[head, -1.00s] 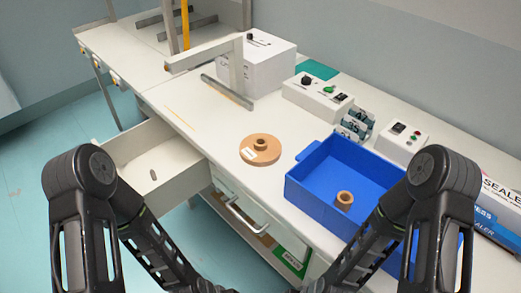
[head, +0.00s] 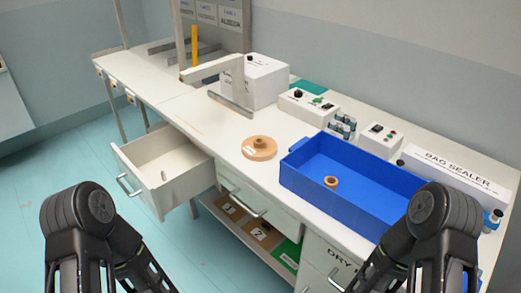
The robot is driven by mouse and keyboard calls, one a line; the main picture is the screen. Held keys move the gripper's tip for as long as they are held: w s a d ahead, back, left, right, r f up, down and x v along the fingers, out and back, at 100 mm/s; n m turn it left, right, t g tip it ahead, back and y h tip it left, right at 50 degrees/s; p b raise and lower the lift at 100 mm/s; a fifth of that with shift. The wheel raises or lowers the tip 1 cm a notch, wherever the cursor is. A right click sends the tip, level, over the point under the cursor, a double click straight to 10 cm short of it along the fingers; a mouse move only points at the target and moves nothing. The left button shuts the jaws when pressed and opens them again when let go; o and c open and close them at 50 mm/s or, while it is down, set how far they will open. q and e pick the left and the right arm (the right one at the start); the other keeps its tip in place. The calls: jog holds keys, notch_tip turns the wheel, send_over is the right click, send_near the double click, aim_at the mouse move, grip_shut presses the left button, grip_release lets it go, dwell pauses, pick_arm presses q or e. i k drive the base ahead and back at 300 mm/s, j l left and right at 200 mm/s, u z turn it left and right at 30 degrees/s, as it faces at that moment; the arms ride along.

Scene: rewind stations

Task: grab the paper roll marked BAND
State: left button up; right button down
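A flat brown disc-shaped roll (head: 262,153) with a raised core and a small white label lies on the white bench, left of the blue bin. Its label is too small to read. A smaller brown ring-shaped roll (head: 331,182) lies inside the blue bin (head: 368,207); I see no readable mark on it. I cannot tell which roll, if either, is marked BAND. My two black arms show at the lower left and lower right, apart from both rolls. Both grippers are out of the picture.
A drawer (head: 137,173) stands open at the bench's left front. A grey metal stand (head: 231,84), a white box (head: 267,82), control boxes (head: 308,107) and a bag sealer box (head: 460,176) stand along the back. Bench around the disc roll is clear.

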aim_at(256, 148)
jog(key=z, duration=3.25)
jog(key=k+j, duration=0.65)
jog(key=k, duration=0.15)
jog(key=k+j, duration=0.6)
jog(key=k, duration=0.2)
jog(key=k+j, duration=0.65)
jog(key=k, duration=0.15)
